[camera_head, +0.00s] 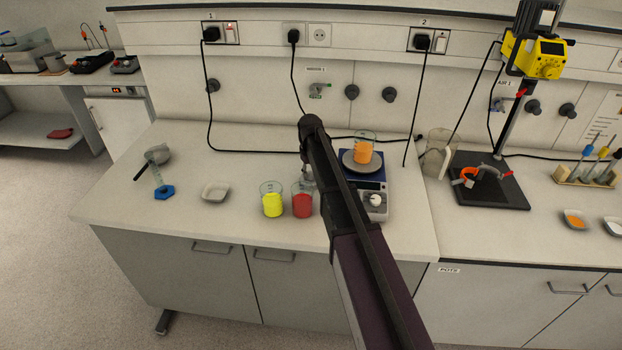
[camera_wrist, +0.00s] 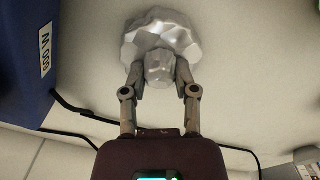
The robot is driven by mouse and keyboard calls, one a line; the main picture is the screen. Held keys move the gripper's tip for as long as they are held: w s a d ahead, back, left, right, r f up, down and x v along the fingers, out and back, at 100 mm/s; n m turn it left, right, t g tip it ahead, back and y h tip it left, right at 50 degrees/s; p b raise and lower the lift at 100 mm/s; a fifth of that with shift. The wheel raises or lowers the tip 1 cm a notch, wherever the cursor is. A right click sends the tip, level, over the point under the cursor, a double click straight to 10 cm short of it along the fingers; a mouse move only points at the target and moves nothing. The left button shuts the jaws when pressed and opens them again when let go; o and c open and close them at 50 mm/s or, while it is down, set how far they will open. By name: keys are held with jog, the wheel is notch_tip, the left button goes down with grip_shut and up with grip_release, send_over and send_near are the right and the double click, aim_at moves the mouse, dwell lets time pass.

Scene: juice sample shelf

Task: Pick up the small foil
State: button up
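The small foil (camera_wrist: 160,30) is a crumpled, faceted silver piece at the top middle of the wrist view. It has a wide far part and a narrower knob nearer the camera. My gripper (camera_wrist: 161,72) has a finger on either side of this knob. The fingers are spread and lie very close to its sides, and I cannot tell whether they touch it. In the head view my gripper reaches down just behind the red beaker, mostly hidden by my arm. The foil cannot be made out clearly there.
A red beaker (camera_head: 302,206) and a yellow beaker (camera_head: 272,206) stand in front of my gripper. A hotplate (camera_head: 375,188) with an orange beaker (camera_head: 364,152) is close on the right. A white dish (camera_head: 215,192) lies left, with clear bench around it. A cable runs behind.

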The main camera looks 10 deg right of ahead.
aim_at(310, 172)
jog(key=shift+c, duration=1)
jog(key=shift+r, duration=0.2)
notch_tip(310, 172, up, 10)
jog(key=p, duration=1)
jog(key=shift+f, duration=0.2)
jog(key=shift+f, duration=0.15)
jog(key=shift+f+b, duration=1.4)
jog(key=shift+b, duration=0.15)
jog(key=shift+a, duration=0.1)
